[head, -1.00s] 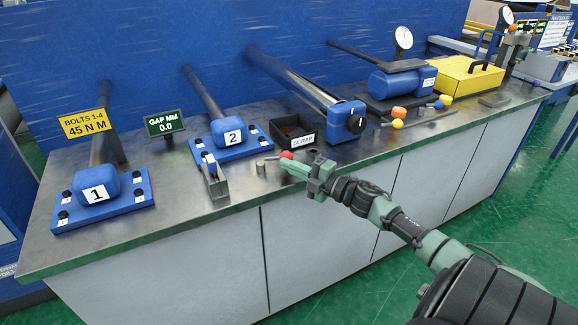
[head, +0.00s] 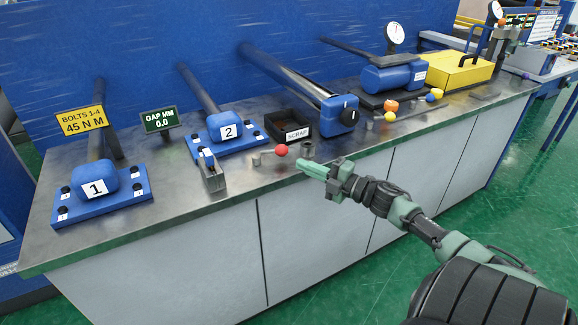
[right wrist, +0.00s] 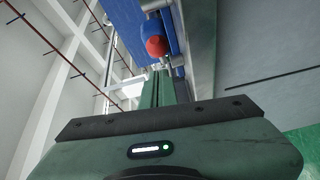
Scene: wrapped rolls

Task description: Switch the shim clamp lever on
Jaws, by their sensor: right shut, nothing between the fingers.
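A red ball knob (head: 281,150), which looks like the end of the clamp lever, is near the front edge of the bench. A thin rod seems to run from it leftward to a small metal post (head: 257,159). A grey metal block (head: 213,175) stands farther left, by plate 2. My right gripper (head: 302,165) is shut and empty, just right of and nearer than the knob, apart from it in the picture. In the right wrist view the red knob (right wrist: 156,46) shows beyond the shut fingertips (right wrist: 159,73). My left gripper is not in view.
Blue plates marked 1 (head: 135,190) and 2 (head: 252,137) lie to the left. A black scrap bin (head: 296,132) stands behind the knob. A small dark cylinder (head: 308,149) stands just right of the knob. The bench front between plate 1 and the grey block is clear.

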